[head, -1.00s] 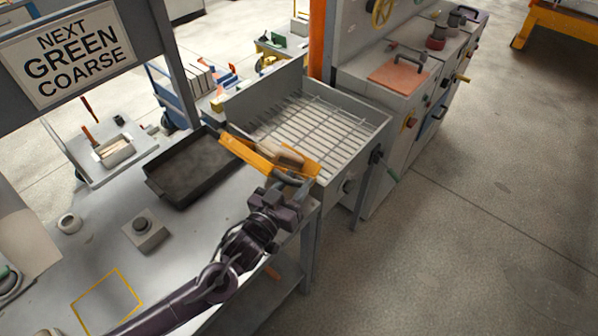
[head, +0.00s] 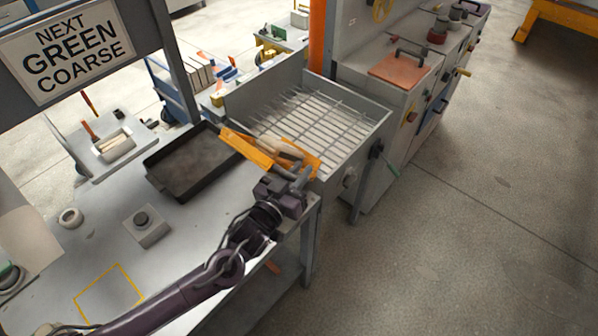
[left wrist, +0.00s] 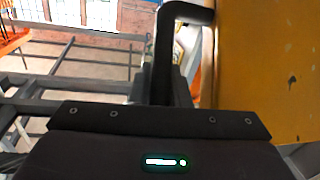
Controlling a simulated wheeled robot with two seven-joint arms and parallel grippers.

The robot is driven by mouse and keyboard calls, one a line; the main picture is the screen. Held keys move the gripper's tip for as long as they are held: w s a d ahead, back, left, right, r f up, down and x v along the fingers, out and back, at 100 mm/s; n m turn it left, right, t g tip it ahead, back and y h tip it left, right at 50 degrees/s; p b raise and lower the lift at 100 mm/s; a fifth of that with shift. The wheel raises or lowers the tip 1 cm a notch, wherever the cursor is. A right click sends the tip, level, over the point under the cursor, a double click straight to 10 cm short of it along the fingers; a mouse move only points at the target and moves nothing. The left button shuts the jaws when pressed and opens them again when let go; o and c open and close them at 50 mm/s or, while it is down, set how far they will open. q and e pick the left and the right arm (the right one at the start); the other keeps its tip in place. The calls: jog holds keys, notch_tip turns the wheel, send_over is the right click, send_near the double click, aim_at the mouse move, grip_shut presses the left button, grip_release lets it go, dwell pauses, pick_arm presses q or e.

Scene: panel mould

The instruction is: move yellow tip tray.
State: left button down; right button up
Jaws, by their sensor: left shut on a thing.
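The yellow tip tray (head: 243,145) is in the middle of the head view, above the bench edge between the black pan and the wire grate. A tan piece (head: 282,147) shows in it. My left gripper (head: 297,181) is shut on the tray's dark handle at the tray's near right end. In the left wrist view the tray (left wrist: 268,70) fills the right side as a yellow wall, and the dark bent handle (left wrist: 187,10) runs down between the fingers (left wrist: 172,85). Whether the tray touches the grate box cannot be told. My right gripper is not in view.
A black pan (head: 180,181) lies on the grey bench left of the tray. A grey box with a wire grate (head: 325,122) stands behind it. A yellow outlined square (head: 108,291) marks a clear patch at the front of the bench. Open floor lies to the right.

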pick_arm(q)
jog(key=shift+s+f, duration=0.1)
jog(key=shift+f, duration=0.15)
jog(key=s+a+f+t+h+b, duration=0.1)
jog(key=f+b, duration=0.3)
jog(key=b, duration=0.4)
jog(key=s+a+f+n+t+h+b, duration=0.1)
jog(key=s+a+f+t+b, duration=0.2)
jog(key=b, duration=0.6)
jog(key=shift+s+f+t, duration=0.6)
jog(key=shift+s, duration=0.1)
jog(key=c, duration=1.4)
grip_release()
jog(key=shift+r, duration=0.1)
jog(key=shift+o, duration=0.2)
